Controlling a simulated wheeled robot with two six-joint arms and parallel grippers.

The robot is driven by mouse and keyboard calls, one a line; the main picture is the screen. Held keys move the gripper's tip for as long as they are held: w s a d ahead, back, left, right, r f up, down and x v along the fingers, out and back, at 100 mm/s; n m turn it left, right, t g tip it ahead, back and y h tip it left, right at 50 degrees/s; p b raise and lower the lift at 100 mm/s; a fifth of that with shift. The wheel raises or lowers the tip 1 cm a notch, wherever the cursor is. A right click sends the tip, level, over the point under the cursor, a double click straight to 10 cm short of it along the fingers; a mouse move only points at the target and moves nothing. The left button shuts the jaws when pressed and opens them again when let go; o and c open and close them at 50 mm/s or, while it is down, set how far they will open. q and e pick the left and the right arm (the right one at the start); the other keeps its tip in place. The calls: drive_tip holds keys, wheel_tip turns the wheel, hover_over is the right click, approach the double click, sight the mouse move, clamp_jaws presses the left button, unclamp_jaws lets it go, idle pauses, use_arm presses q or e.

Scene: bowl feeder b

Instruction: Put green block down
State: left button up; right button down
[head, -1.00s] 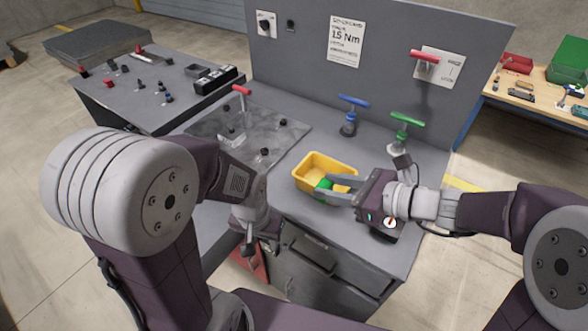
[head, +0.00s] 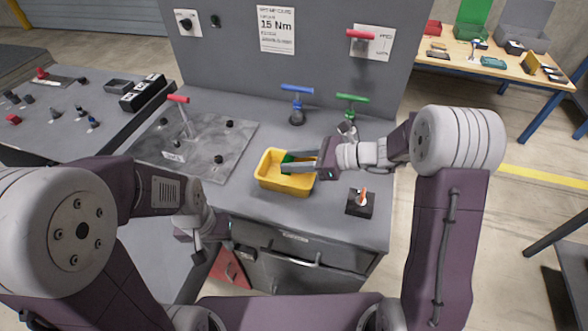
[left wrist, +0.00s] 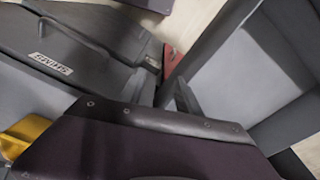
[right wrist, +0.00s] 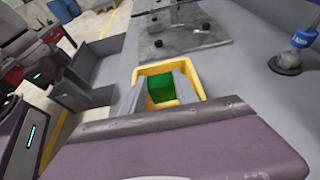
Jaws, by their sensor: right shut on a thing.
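My right gripper (head: 291,164) is shut on the green block (head: 287,157). It holds the block at the yellow bin (head: 284,184), over the bin's back right part. In the right wrist view the green block (right wrist: 161,87) sits between the two grey fingers, inside the outline of the yellow bin (right wrist: 168,67). I cannot tell whether the block touches the bin's floor. My left gripper (head: 198,253) hangs low by the bench's front left edge, away from the bin.
A black box with a red-orange switch (head: 361,203) stands right of the bin. A blue T-handle (head: 297,90) and a green T-handle (head: 352,98) stand behind. A grey plate with a red T-handle (head: 178,99) lies left. The bench front around the bin is clear.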

wheel_tip(320, 180, down, 4)
drive_tip(key=shift+w+a+r, duration=0.1)
drive_tip(key=shift+f, duration=0.2)
drive_tip(key=shift+b, duration=0.3)
drive_tip(key=shift+f, duration=0.2)
drive_tip(key=c, duration=0.9)
unclamp_jaws()
drive_tip(key=shift+r, duration=0.1)
